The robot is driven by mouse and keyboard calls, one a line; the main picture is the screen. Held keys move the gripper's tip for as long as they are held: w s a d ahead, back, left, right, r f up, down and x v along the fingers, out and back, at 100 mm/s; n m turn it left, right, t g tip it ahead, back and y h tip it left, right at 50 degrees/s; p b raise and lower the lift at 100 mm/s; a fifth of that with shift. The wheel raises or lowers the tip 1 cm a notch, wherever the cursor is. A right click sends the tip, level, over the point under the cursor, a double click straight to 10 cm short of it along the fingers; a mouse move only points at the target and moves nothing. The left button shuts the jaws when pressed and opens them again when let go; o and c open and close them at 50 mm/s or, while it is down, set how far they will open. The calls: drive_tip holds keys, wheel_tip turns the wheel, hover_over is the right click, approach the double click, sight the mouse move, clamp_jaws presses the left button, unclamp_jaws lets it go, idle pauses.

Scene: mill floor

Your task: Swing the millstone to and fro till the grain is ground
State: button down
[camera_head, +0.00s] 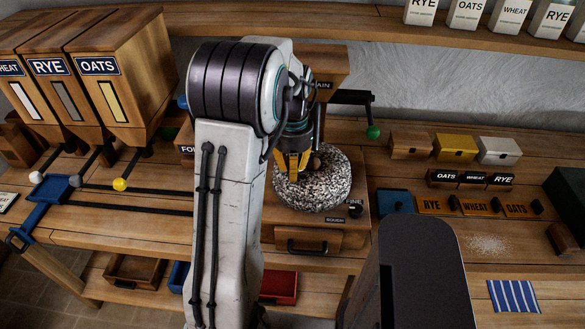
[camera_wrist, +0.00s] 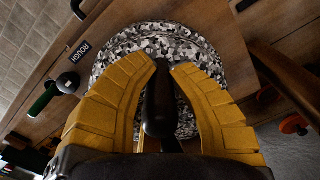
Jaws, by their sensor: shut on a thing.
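The speckled grey millstone (camera_head: 312,190) lies on a wooden mill stand, partly hidden behind my arm. It also fills the upper middle of the wrist view (camera_wrist: 205,40). My gripper (camera_head: 293,168) is over the left part of the stone. In the wrist view its yellow fingers (camera_wrist: 165,68) are closed around a dark upright handle (camera_wrist: 160,100) that stands on the stone. A ROUGH label (camera_head: 335,219) and a FINE label (camera_head: 355,203) sit at the stand's front right, beside a dark knob (camera_head: 355,212). No grain or flour shows on the stone.
A drawer (camera_head: 325,239) is below the stone. Grain bins (camera_head: 119,100) with coloured levers stand left. A blue scoop (camera_head: 60,188) lies below them. Small boxes (camera_head: 455,148) and labelled blocks (camera_head: 474,204) are right. A striped cloth (camera_head: 513,296) lies at the lower right.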

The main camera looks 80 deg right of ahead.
sight(330, 182)
drive_tip(key=shift+s+a, duration=0.1)
drive_tip(key=s+n, duration=0.1)
drive_tip(key=n, duration=0.1)
drive_tip(key=s+a+n+b, duration=0.1)
drive_tip(key=shift+f+n, duration=0.1)
drive_tip(key=shift+n, duration=0.3)
drive_tip(key=s+n, duration=0.2)
drive_tip(key=n, duration=0.1)
drive_tip(key=shift+s+a+n, duration=0.15)
drive_tip(key=shift+s+n, duration=0.05)
drive_tip(key=shift+n, duration=0.1)
drive_tip(key=s+n, duration=0.2)
drive_tip(key=n, duration=0.1)
drive_tip(key=shift+s+d+n, duration=0.1)
drive_tip(key=shift+d+n, duration=0.1)
drive_tip(key=shift+n, duration=0.1)
drive_tip(key=shift+s+d+n, duration=0.35)
drive_tip(key=shift+s+n, duration=0.25)
drive_tip(key=shift+n, duration=0.45)
drive_tip(key=shift+s+d+n, duration=0.35)
drive_tip(key=shift+s+n, duration=0.2)
drive_tip(key=shift+n, duration=0.5)
drive_tip(key=c, duration=1.1)
unclamp_jaws()
